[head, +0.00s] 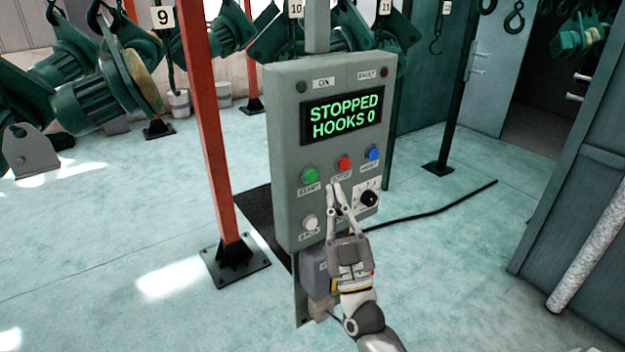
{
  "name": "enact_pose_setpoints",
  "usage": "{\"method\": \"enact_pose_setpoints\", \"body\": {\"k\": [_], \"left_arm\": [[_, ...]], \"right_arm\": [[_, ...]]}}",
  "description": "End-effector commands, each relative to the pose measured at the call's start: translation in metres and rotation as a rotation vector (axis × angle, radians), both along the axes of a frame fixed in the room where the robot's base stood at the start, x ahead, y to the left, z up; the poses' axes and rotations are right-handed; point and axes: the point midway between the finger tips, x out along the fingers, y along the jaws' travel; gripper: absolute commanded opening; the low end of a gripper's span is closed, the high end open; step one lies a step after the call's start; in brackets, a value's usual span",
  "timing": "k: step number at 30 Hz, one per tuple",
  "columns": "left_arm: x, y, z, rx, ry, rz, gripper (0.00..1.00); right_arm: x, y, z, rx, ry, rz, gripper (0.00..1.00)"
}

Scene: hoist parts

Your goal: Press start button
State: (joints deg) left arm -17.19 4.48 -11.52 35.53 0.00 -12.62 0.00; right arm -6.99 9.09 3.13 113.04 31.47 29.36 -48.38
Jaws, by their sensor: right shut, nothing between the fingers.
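A grey control box (284,150) stands on a post in the middle of the head view. Its display (342,116) reads "STOPPED HOOKS 0" in green letters. The green start button (310,175) is at the left of the button row, with a label below it. A red button (344,163) and a blue button (372,152) sit to its right. My right gripper (334,186) is shut and empty in front of the panel, its fingertips below the red button and right of the green one. I cannot tell whether it touches the panel. My left gripper is out of view.
A white button (310,223) and a black knob (369,198) are lower on the panel. An orange-red post (208,130) stands left of the box. Green hoist parts (112,88) hang behind. A black cable (440,211) runs over the floor to the right.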

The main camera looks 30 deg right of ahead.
Motion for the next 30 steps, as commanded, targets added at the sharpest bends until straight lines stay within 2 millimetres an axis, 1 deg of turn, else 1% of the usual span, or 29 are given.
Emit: {"method": "enact_pose_setpoints", "body": {"k": [1,6,12,17,30], "left_arm": [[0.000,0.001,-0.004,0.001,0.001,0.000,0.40],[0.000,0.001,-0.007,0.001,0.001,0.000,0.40],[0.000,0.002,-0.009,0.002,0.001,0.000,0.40],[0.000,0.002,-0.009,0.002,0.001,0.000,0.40],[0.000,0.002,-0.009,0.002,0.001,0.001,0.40]], "right_arm": [[0.008,0.001,-0.001,0.000,-0.002,0.000,0.00],[0.029,0.003,-0.001,0.000,0.000,0.000,0.00],[0.042,0.004,0.000,0.000,0.000,0.000,0.00],[0.045,0.004,0.000,0.000,0.001,0.000,0.00],[0.045,0.004,0.000,-0.001,0.000,0.001,0.00]]}}
